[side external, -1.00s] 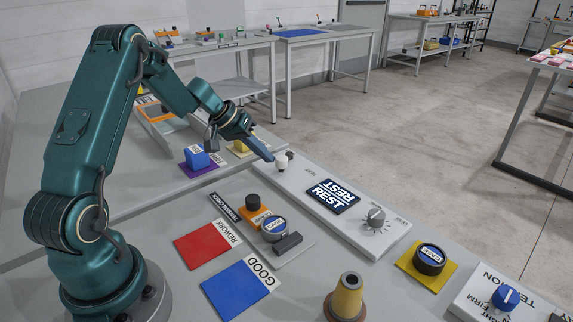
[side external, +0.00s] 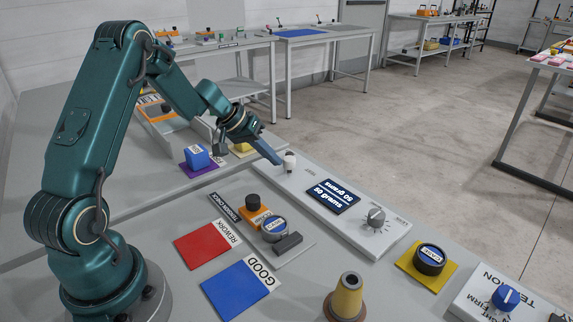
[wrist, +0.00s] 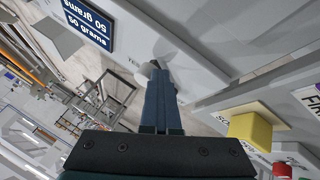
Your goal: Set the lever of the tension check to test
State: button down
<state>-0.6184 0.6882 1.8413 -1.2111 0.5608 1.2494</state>
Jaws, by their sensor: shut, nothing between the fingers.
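The tension check is a long pale panel (side external: 332,226) with a dark display (side external: 333,197) that reads "50 grams" twice, once upside down. Its lever (side external: 290,158) has a white knob and stands near the panel's far left end. My gripper (side external: 278,162) is shut and empty, with its fingertips right beside the knob on the left; I cannot tell whether they touch. In the wrist view my shut fingers (wrist: 159,75) partly cover the white knob (wrist: 149,68). The display (wrist: 88,22) shows there at the upper left.
A grey dial (side external: 376,216) sits at the panel's near end. A blue block (side external: 197,156) stands left of my gripper.

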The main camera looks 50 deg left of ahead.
jog(key=shift+d, duration=0.25)
jog(key=s+a, duration=0.1)
jog(key=s, duration=0.1)
jog(key=s+a+r, duration=0.1)
jog(key=a, duration=0.1)
jog(key=shift+s+a, duration=0.1)
jog(key=shift+s, duration=0.25)
jog(key=d+v, duration=0.2)
jog(key=v, duration=0.6)
jog(key=s+d+r+m, duration=0.1)
jog(key=d+r+m, duration=0.25)
jog(key=d, duration=0.45)
jog(key=s+d+r+m, duration=0.1)
jog(key=d+r+m, duration=0.25)
jog(key=d, duration=0.45)
jog(key=s+d+m+g, duration=0.1)
jog(key=s+d, duration=0.5)
jog(key=s, duration=0.2)
jog(key=s+a+f+n+y, duration=0.2)
jog(key=s+n, duration=0.1)
jog(key=s, duration=0.2)
jog(key=shift+a+f+y, duration=0.3)
jog(key=shift+f, duration=0.1)
